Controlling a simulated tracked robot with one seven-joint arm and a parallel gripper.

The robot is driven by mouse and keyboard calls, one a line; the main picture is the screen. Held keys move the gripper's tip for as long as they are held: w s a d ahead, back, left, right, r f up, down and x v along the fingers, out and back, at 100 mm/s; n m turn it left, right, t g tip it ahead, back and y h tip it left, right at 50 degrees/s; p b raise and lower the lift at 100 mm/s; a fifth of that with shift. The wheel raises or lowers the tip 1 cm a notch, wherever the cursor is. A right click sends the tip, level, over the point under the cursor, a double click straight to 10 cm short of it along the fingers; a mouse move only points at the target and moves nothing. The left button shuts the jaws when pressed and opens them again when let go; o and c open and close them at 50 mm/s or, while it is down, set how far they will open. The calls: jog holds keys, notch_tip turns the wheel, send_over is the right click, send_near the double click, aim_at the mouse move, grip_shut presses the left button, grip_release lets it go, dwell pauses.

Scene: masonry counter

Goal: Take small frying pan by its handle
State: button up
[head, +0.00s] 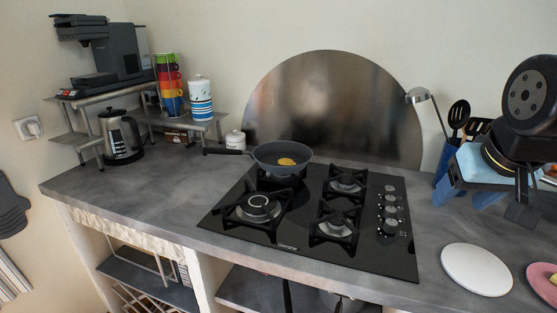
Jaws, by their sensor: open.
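The small frying pan (270,156) is dark grey and sits upright on the back-left burner of the black gas hob (285,228). Its dark handle (226,151) points left, past the hob edge and over the counter. A yellow-orange item (287,161), like an egg yolk, lies in the pan. My gripper (466,194), with blue fingers and a light blue body, is at the right, well apart from the pan. It is open, with nothing seen between its fingers.
A white canister (235,141) stands close behind the handle. A kettle (121,137) and a metal rack (150,118) are at the left. A white plate (477,269) lies front right.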

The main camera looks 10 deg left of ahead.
jog(key=shift+r, duration=0.1)
jog(key=shift+c, duration=0.7)
jog(key=w+a+r+n, duration=0.3)
jog(key=w+a+r, duration=0.1)
jog(key=w, duration=0.3)
jog(key=w+a+r+n, duration=0.3)
jog(key=w+a+r, duration=0.1)
jog(key=w, duration=0.3)
jog(key=w+a+r+n+g, duration=0.2)
jog(key=w+a+n, duration=0.4)
jog(key=w+a, duration=0.75)
jog(key=w+a+f+n+g, duration=0.1)
jog(key=w+a+f+n, duration=0.25)
jog(key=a, duration=0.85)
jog(key=w+a+f+n, duration=0.3)
jog(key=a+f, duration=0.2)
jog(key=a, duration=0.6)
jog(key=w+a+f+n+g, duration=0.1)
jog(key=w+a+f+n, duration=0.25)
jog(key=a, duration=0.85)
jog(key=shift+y, duration=0.4)
jog(key=f, duration=0.4)
jog(key=w+f, duration=0.1)
jog(key=f, duration=0.4)
jog(key=w+a+f, duration=0.1)
jog(key=f, duration=0.4)
jog(key=shift+w+a+f, duration=0.1)
jog(key=shift+f, duration=0.15)
jog(key=shift+c, duration=0.3)
